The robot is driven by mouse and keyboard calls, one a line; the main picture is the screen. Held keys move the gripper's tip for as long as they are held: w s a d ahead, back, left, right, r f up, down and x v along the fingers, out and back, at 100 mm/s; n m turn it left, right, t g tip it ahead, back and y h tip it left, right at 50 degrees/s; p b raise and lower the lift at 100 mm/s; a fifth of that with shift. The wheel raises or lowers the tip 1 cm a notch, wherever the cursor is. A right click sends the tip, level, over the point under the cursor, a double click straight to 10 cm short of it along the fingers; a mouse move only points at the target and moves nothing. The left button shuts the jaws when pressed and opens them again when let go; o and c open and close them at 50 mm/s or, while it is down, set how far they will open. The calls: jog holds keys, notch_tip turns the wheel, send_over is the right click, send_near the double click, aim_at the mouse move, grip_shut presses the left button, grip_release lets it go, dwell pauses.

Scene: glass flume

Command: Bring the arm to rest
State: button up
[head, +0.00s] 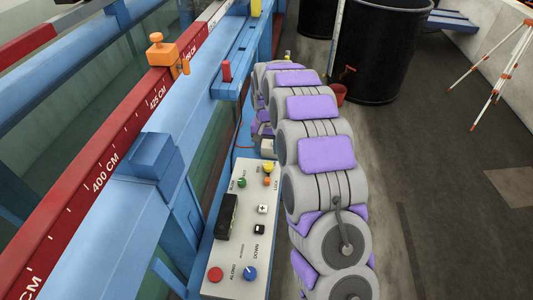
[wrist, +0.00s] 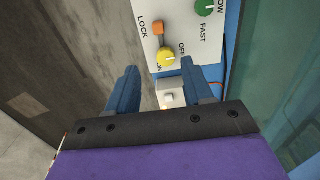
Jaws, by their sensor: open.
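My gripper (wrist: 158,66) is open in the wrist view, its two blue fingers apart. A small white box (wrist: 172,95) shows between the fingers, beyond them. I cannot tell how far it is from them, and they do not appear to grip it. The control panel (wrist: 178,34) lies just past the fingertips, with a yellow knob (wrist: 167,57) by the ON and OFF marks. In the head view my grey and purple arm reaches out along the right side of the panel (head: 230,257) and folds down at its far end. My gripper cannot be made out there.
The blue flume rail (head: 120,215) and red centimetre scale (head: 100,168) run along the left. An orange gauge (head: 161,52) sits on the rail. Black tanks (head: 385,50), a red bucket (head: 339,94) and a tripod (head: 497,80) stand beyond. The floor at right is mostly clear.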

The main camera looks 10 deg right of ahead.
jog(key=shift+r, duration=0.2)
dwell(0.4)
jog(key=s+r+n+b, duration=0.1)
jog(key=s+r, duration=0.2)
jog(key=s, duration=0.3)
jog(key=s+r+b, duration=0.2)
jog(key=s+r, duration=0.1)
jog(key=s, duration=0.2)
jog(key=s+d+f+n+g+b, duration=0.1)
jog(key=s+b, duration=0.2)
jog(key=s, duration=1.5)
jog(key=s+f+n+b, duration=0.1)
jog(key=s+b, duration=0.2)
jog(key=s, duration=1.5)
jog(key=shift+d+f+n+g, duration=0.25)
jog(key=shift+d+n+g, duration=0.05)
jog(key=shift+d+g, duration=0.1)
jog(key=shift+w, duration=0.1)
